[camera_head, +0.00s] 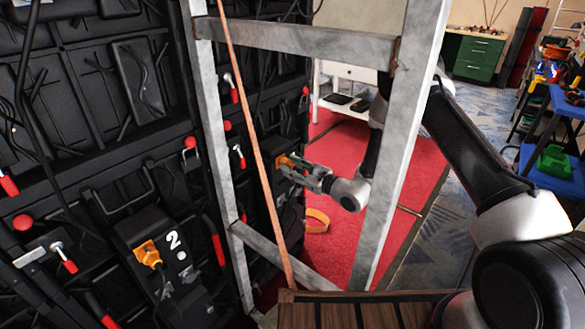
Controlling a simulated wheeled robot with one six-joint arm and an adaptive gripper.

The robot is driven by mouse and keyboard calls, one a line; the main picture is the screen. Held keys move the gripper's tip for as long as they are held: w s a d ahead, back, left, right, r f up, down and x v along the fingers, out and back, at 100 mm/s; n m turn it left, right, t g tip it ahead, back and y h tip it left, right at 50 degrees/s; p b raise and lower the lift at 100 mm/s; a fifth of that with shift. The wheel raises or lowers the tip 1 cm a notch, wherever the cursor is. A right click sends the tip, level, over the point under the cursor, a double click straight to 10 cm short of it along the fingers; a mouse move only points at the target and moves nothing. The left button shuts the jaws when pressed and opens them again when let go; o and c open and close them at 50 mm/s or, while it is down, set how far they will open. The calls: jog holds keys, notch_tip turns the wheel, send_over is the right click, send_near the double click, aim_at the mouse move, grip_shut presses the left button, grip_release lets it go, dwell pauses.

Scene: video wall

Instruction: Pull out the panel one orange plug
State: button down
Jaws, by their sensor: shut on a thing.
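My gripper (296,168) reaches in from the right behind the grey metal frame and points left at the black video wall (60,120). It is shut on an orange plug (284,161) at the wall's far panel. The jaws cover part of the plug, and I cannot tell how deep it sits in its socket. No panel number shows beside it. A second orange plug (148,254) sits in a nearer black box marked with a white 2, clear of my gripper.
A grey metal frame (285,38) stands between the camera and my gripper. An orange strap (256,130) slants across it. Red-handled latches (65,258) and cables line the wall. A blue workbench (550,175) stands at right.

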jog(key=shift+v, duration=0.8)
jog(key=c, duration=1.3)
grip_release()
jog(key=shift+s+d, duration=0.1)
jog(key=v, duration=1.2)
